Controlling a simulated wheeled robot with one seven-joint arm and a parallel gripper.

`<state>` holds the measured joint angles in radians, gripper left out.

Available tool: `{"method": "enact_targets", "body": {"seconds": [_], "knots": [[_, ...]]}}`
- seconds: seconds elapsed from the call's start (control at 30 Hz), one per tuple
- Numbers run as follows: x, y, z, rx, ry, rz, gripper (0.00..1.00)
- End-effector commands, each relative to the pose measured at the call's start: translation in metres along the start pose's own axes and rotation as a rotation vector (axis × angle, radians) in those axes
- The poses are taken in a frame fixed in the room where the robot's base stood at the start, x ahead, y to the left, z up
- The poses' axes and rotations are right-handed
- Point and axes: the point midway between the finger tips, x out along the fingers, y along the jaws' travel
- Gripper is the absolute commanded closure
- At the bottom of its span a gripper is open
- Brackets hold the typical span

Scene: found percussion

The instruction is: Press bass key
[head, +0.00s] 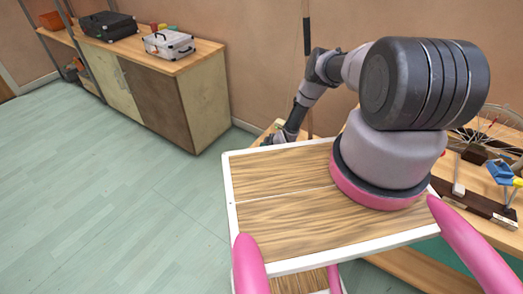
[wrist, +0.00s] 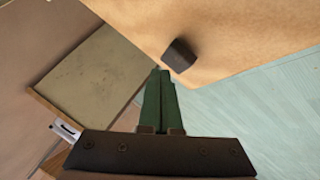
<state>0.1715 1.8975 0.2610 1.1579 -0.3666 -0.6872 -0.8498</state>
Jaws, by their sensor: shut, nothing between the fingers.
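My gripper (wrist: 160,72) is shut and empty, its green fingers together in the wrist view. In that view a small dark block (wrist: 180,55) lies on a light wooden top (wrist: 240,25), near its edge and just beyond the fingertips, slightly to the right. A small gap shows between them, but I cannot tell the height. In the head view my gripper (head: 273,138) is small and partly dark, beside a wooden edge, and its fingers are hard to make out. I cannot tell whether the dark block is the bass key.
My arm hides part of a wooden table (head: 505,238) at right, with a spoked wheel (head: 484,124), a blue item (head: 500,172) and dark wooden bars (head: 477,205). A cabinet (head: 158,95) at the back left bears a silver case (head: 168,44) and a black case (head: 107,24). The left floor is clear.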

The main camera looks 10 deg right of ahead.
Motion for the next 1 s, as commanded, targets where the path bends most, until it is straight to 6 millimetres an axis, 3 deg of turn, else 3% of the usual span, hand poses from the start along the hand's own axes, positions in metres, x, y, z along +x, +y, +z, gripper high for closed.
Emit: {"method": "enact_targets", "body": {"seconds": [0.2, 0.7, 1.0], "knots": [[-0.002, 0.003, -0.002, 0.0, 0.001, 0.001, 1.0], [-0.033, 0.025, -0.025, 0.0, 0.0, 0.0, 1.0], [-0.035, 0.025, -0.025, 0.0, 0.0, 0.0, 1.0]]}}
